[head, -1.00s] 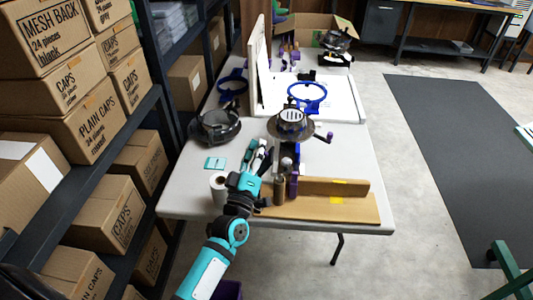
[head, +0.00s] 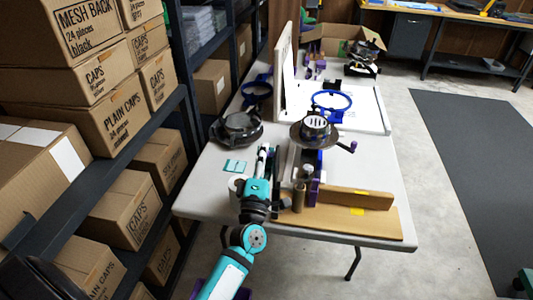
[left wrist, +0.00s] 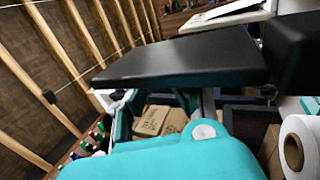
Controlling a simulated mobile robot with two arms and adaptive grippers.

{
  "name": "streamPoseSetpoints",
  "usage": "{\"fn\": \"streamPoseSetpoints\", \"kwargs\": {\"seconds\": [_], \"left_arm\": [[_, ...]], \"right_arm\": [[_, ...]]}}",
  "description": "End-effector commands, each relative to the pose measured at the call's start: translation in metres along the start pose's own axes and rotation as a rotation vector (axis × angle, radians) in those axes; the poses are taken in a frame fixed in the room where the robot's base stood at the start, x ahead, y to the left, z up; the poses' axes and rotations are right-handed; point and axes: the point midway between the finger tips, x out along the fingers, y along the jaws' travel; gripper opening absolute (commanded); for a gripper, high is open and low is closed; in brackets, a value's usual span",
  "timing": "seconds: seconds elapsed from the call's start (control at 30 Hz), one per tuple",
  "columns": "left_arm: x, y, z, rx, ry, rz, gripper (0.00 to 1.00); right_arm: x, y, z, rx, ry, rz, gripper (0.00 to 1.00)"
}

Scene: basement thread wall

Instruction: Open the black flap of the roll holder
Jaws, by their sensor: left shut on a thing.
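My left gripper (head: 264,152) reaches over the near left part of the table in the head view, its fingers pointing away from me. Its jaws are closed, but what they hold is too small to make out. A white roll (head: 235,184) stands just left of the gripper and is partly hidden by my arm. It also shows at the lower right of the left wrist view (left wrist: 296,148). A flat black slab with a teal underside crosses the left wrist view close up; I cannot tell whether it is the flap or my finger. The roll holder is not clearly visible. My right gripper is not in view.
On the table (head: 205,190) are a small teal card (head: 235,166), a dark round device (head: 236,129), a round-topped device (head: 314,130), a blue hoop (head: 331,100) and brown boards (head: 350,215). Shelves with cartons (head: 100,110) line the left side.

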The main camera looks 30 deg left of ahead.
Motion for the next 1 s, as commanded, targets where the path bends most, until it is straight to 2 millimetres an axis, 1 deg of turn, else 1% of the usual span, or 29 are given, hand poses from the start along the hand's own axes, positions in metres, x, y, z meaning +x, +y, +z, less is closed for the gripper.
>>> {"fn": "streamPoseSetpoints", "kwargs": {"seconds": [0.03, 0.33, 0.37, 0.5, 0.57, 0.6, 0.87, 1.0], "left_arm": [[-0.005, -0.008, 0.001, 0.002, -0.004, -0.017, 0.0], [-0.005, -0.008, 0.001, 0.002, -0.004, -0.017, 0.0], [-0.005, -0.008, 0.001, 0.002, -0.004, -0.017, 0.16], [-0.004, -0.007, 0.001, 0.001, -0.004, -0.015, 0.34], [-0.004, -0.006, 0.001, 0.001, -0.003, -0.013, 0.42], [-0.003, -0.005, 0.001, 0.001, -0.003, -0.011, 0.45], [-0.003, -0.003, 0.0, 0.0, -0.001, -0.007, 0.45], [-0.015, -0.004, 0.0, 0.002, -0.002, -0.009, 0.45]], "right_arm": [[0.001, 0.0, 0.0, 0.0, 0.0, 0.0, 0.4], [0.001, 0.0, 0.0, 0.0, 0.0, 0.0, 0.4], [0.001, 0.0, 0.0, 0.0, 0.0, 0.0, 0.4], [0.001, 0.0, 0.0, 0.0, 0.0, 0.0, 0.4], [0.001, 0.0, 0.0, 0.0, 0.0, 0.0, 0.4], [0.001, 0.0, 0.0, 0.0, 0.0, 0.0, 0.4], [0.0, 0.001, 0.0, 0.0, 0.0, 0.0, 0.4], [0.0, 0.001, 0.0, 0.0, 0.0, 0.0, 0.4]]}}
